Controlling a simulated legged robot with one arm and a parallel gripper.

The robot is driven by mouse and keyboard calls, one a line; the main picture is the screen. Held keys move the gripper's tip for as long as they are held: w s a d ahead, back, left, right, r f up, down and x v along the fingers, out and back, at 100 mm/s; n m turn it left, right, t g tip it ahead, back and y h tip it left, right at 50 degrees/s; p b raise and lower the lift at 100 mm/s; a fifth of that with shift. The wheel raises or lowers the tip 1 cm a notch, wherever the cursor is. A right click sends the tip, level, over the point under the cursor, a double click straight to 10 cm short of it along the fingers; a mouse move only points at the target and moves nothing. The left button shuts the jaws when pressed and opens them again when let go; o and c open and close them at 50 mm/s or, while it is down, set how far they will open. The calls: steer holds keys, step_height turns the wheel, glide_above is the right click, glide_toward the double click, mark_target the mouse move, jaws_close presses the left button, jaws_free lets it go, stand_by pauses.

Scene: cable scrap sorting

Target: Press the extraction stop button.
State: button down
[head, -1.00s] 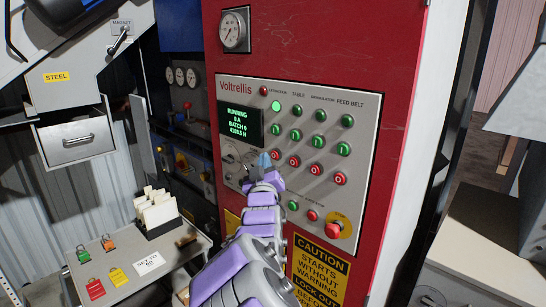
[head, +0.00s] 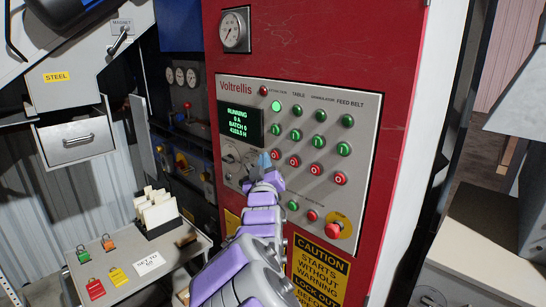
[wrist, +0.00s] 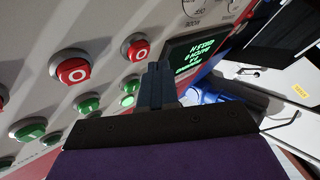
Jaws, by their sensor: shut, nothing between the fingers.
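The red cabinet carries a grey control panel (head: 365,115). Its leftmost column is labelled EXTRACTION. The extraction stop button (head: 277,154) is the leftmost red button in its row, partly hidden by my gripper (head: 264,160). In the wrist view this red button (wrist: 136,47), marked O, is nearest the display. My gripper (wrist: 154,72) is shut and empty, its tips pointing at the panel just beside the button. I cannot tell whether they touch anything. The display (head: 240,121) reads RUNNING, and a green lamp (head: 276,106) above is lit.
Other red stop buttons (head: 316,169) and green start buttons (head: 319,142) sit close by. A red emergency button on yellow (head: 338,227) is lower right. A selector plate (head: 232,157) lies left of my gripper. A shelf with tags and padlocks (head: 120,276) stands lower left.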

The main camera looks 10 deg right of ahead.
steer(key=shift+d, duration=0.1)
steer(key=shift+w+d+r, duration=0.1)
steer(key=shift+w+d, duration=0.1)
steer(key=shift+d, duration=0.1)
steer(key=shift+w+d+p, duration=0.3)
steer(key=shift+d+p, duration=0.05)
steer(key=shift+p, duration=0.05)
stand_by(0.9)
steer(key=shift+s+a, duration=0.1)
steer(key=shift+a, duration=0.05)
steer(key=shift+s+a+b, duration=0.4)
steer(key=shift+s+a, duration=0.05)
steer(key=shift+a, duration=0.05)
stand_by(0.3)
steer(key=s+a, duration=0.1)
steer(key=a, duration=0.1)
steer(key=s+a+b, duration=0.1)
steer(key=s+a, duration=0.1)
stand_by(0.4)
